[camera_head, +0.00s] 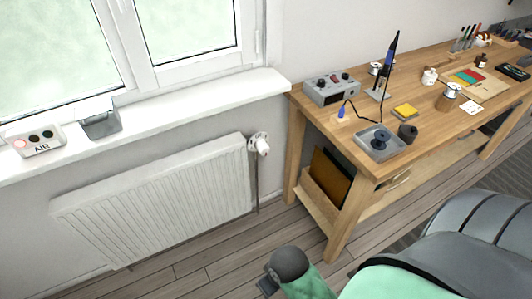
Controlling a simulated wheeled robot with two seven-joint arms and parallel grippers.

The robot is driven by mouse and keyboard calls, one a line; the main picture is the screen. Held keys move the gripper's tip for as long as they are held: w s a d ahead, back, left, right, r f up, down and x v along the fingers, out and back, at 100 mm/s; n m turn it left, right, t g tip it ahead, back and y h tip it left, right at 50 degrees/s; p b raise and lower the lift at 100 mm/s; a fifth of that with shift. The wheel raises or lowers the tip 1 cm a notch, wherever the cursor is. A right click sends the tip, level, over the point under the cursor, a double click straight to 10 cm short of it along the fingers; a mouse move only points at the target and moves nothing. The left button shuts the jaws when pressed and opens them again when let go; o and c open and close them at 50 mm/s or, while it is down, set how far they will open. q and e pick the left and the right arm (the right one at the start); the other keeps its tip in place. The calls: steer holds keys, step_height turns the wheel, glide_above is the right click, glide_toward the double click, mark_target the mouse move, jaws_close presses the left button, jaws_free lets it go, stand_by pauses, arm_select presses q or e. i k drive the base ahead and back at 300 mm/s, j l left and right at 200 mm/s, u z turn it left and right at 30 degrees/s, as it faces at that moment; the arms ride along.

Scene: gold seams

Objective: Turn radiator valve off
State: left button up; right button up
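The white panel radiator (160,205) hangs on the wall under the window sill. Its radiator valve (262,146) is at the upper right end, with a white head and a round part behind it. A thin pipe runs from the valve down toward the floor. The setting of the valve cannot be read from here. Nothing touches the valve. Neither of my grippers can be made out in this view.
A wooden workbench (315,106) with soldering gear stands right of the valve. An air monitor (40,141) and a grey box (102,124) sit on the sill (200,104). Green and grey rounded forms, possibly mine, fill the lower right. Floor (215,262) before the radiator is clear.

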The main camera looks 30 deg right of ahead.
mark_target(260, 145)
steer(key=k+l+z, duration=0.15)
steer(key=l+z, duration=0.2)
steer(key=l, duration=0.35)
steer(key=k+l+z, duration=0.1)
steer(key=l+z, duration=0.25)
steer(key=l, duration=0.35)
steer(key=l+z, duration=0.35)
steer(key=l, duration=0.4)
